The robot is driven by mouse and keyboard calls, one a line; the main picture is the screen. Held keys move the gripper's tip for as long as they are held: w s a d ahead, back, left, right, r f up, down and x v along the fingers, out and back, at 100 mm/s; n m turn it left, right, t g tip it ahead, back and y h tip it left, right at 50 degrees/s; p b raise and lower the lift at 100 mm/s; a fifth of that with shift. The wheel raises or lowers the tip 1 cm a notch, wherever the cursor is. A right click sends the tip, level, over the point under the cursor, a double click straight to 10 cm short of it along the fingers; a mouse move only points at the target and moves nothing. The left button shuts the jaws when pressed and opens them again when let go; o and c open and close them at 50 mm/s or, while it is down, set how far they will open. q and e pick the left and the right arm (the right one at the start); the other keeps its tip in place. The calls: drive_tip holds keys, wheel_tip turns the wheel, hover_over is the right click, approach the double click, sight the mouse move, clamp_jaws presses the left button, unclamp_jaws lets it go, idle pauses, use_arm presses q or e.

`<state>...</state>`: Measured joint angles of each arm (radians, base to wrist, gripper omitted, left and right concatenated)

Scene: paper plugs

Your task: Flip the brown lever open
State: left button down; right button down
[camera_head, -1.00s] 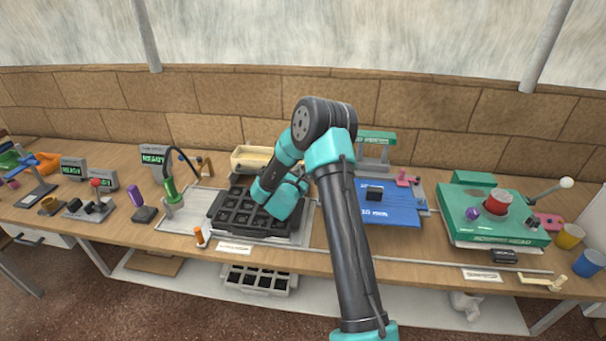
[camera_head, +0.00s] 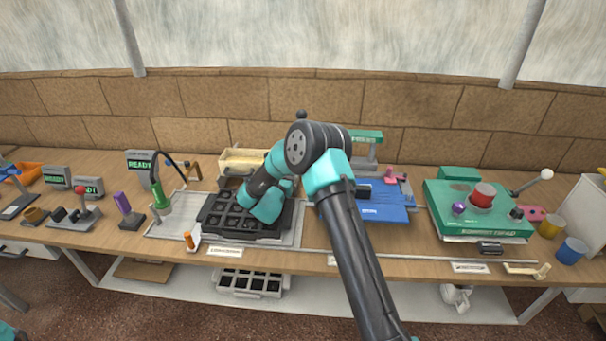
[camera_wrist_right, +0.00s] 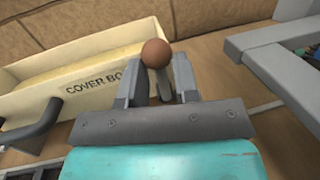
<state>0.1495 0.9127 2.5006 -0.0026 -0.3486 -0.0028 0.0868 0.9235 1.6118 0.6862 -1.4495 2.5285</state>
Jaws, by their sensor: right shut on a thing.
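The brown lever shows in the right wrist view as a round brown ball knob (camera_wrist_right: 155,53) on a short grey stem. My right gripper (camera_wrist_right: 154,72) has one grey finger on each side of the knob and stem, and is shut on the lever. The lever stands in front of the cream cover box (camera_wrist_right: 62,72). In the head view my right arm reaches over the right part of the black tray; its fingers and the lever are hidden behind the arm. My left gripper is not in view.
The black compartment tray (camera_head: 215,222) lies below my right wrist. A blue fixture (camera_head: 385,208) stands to its right, and a green press base (camera_head: 470,225) farther right. A green post with a curved black arm (camera_head: 158,190) stands left of the tray.

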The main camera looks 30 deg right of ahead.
drive_tip(key=shift+f, duration=0.1)
drive_tip(key=c, duration=1.2)
unclamp_jaws()
drive_tip(key=shift+a, duration=0.1)
drive_tip(key=shift+o, duration=0.2)
drive_tip(key=v, duration=1.7)
drive_tip(key=shift+s+a, duration=0.1)
drive_tip(key=shift+s, duration=0.05)
drive_tip(key=shift+n, duration=0.3)
